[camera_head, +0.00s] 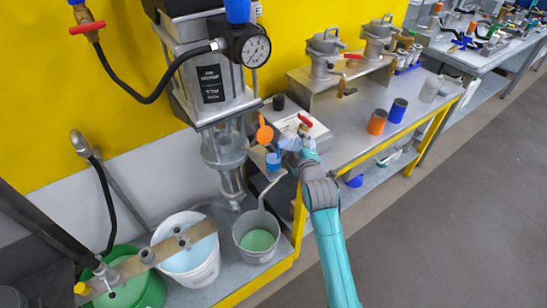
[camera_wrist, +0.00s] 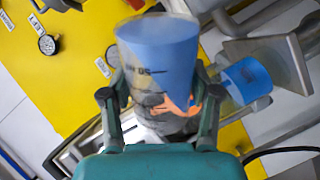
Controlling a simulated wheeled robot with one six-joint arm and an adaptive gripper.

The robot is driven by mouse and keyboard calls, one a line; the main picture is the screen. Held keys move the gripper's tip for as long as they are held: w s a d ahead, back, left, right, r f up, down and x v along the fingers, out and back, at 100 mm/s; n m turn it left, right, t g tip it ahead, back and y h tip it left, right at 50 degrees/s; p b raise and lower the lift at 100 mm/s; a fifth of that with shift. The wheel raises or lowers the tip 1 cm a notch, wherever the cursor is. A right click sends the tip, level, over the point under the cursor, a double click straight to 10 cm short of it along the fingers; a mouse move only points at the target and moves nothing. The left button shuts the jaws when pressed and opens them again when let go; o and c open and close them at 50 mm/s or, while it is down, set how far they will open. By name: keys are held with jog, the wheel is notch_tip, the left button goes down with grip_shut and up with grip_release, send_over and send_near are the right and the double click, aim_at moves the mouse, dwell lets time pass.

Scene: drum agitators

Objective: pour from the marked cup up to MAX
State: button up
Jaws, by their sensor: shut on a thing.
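My gripper (camera_wrist: 162,105) is shut on a clear cup with dark graduation marks and blue in it (camera_wrist: 158,50). The cup looks tilted, and its lower part is partly hidden by the fingers. In the head view my gripper (camera_head: 291,146) is beside the steel machine, and the held cup is small and hard to make out. A second blue cup-like thing (camera_wrist: 247,80) is just right of the fingers in the wrist view; a blue one (camera_head: 273,161) shows left of my gripper in the head view. An orange funnel-shaped piece (camera_head: 264,130) is above it. I cannot read a MAX mark.
The steel machine (camera_head: 210,85) with a gauge stands at the left. Below are a grey bucket (camera_head: 243,225), a white bucket (camera_head: 207,272) and a green tub (camera_head: 153,290). An orange jar (camera_head: 377,122) and a blue jar (camera_head: 397,110) stand on the bench at right.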

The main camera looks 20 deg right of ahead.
jog(key=shift+f, duration=0.25)
dwell(0.5)
jog(key=shift+r+n, duration=0.1)
jog(key=shift+n, duration=0.2)
dwell(0.4)
